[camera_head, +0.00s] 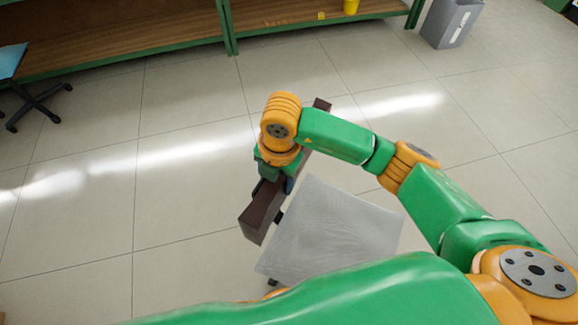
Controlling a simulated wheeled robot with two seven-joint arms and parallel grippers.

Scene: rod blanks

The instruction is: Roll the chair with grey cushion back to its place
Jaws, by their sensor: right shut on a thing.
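The chair's grey cushion (335,230) shows at the lower middle of the head view, seen from above. Its dark brown backrest (258,214) stands along the cushion's left side, running from lower left to upper right. My right gripper (274,184) reaches down over the backrest from above and is shut on it near the middle. My right wrist and forearm hide part of the backrest's far half. Most of the chair's base is hidden under the seat. My left gripper is not in view.
A green-framed bench with a brown wooden shelf (130,42) runs along the back. A grey bin (451,23) stands at upper right, and a yellow container (351,6) is on the shelf. Another chair with a blue seat (11,60) is at far left. The tiled floor between is clear.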

